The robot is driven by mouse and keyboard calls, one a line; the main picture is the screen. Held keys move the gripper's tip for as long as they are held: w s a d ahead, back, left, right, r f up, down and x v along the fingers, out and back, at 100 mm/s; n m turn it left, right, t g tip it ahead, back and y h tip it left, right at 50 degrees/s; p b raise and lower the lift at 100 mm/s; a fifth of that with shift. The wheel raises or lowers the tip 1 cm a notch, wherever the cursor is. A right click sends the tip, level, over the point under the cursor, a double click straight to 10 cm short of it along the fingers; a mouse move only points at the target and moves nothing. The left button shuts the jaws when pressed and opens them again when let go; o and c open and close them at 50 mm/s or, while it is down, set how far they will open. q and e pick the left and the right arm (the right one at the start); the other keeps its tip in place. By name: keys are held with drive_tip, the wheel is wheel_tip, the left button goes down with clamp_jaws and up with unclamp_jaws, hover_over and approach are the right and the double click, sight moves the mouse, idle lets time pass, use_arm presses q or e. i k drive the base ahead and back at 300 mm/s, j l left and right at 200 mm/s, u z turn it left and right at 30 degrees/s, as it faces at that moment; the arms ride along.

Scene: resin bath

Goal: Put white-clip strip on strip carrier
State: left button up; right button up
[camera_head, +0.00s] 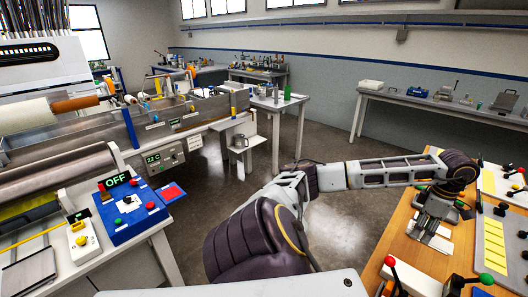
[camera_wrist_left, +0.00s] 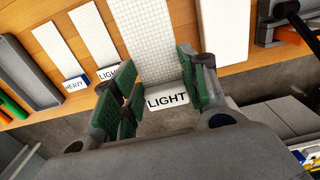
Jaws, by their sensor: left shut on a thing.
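My left gripper (camera_head: 432,217) is over the wooden table at the right of the head view. Whether the strip is clear of the table cannot be told. Another strip with a small LIGHT tag (camera_wrist_left: 108,72) and one with a blue HEAVY clip (camera_wrist_left: 75,82) lie to the left. I cannot clearly make out the strip carrier. My right gripper is not in view.
The wooden table (camera_head: 402,249) also bears a yellow-marked panel (camera_head: 494,243) and levers with red and green knobs. At left stand the bath machine (camera_head: 190,108) and a blue control box (camera_head: 127,210) reading OFF. The floor between is open.

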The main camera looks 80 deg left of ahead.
sight(29, 272)
drive_tip(key=k, duration=1.4)
